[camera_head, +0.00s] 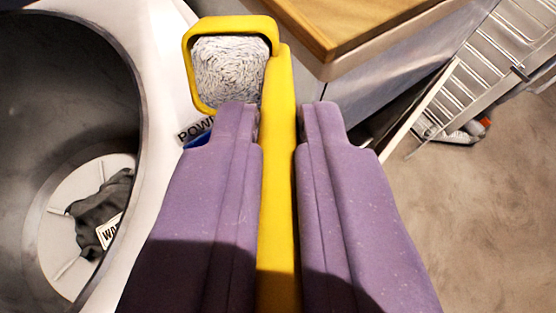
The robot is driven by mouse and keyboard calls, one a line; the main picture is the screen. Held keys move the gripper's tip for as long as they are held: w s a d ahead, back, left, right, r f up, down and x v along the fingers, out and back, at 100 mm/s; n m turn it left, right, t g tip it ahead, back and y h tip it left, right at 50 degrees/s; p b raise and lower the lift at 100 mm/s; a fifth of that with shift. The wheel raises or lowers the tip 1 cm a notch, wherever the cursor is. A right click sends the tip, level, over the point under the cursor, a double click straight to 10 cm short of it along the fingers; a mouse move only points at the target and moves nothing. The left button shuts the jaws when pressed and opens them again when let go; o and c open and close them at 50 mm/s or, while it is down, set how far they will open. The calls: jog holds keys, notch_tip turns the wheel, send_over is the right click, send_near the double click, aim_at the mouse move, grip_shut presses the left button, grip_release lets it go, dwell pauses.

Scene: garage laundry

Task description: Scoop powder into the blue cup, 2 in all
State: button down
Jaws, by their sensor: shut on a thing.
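My gripper (278,125) has two purple fingers, shut on the long handle of a yellow scoop (279,190). The scoop's square bowl is at the far end, left of the handle, filled with grey-white speckled powder (230,68). Just beyond the left finger, a small blue patch (199,139) shows beside a white surface with dark letters reading "POW" (195,128). The finger hides most of it, and I cannot tell whether the blue patch is the blue cup.
At left is a white round-mouthed machine (155,60) with a dark drum holding a dark, labelled cloth (100,215). A wooden top (350,25) juts in at upper right. A metal rack (495,65) stands at far right over bare floor (470,220).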

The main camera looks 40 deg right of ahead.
jog(key=shift+s+a+f+t+h+b, duration=0.25)
jog(key=shift+f+t+h+b, duration=0.3)
jog(key=shift+b, duration=1.3)
jog(key=shift+s+a+f+t+h+b, duration=0.3)
jog(key=shift+f+t+b, duration=0.4)
jog(key=shift+b, duration=1.1)
jog(key=shift+s+f+t+h, duration=0.1)
jog(key=shift+f+t+h, duration=0.05)
jog(key=shift+t+h, duration=0.35)
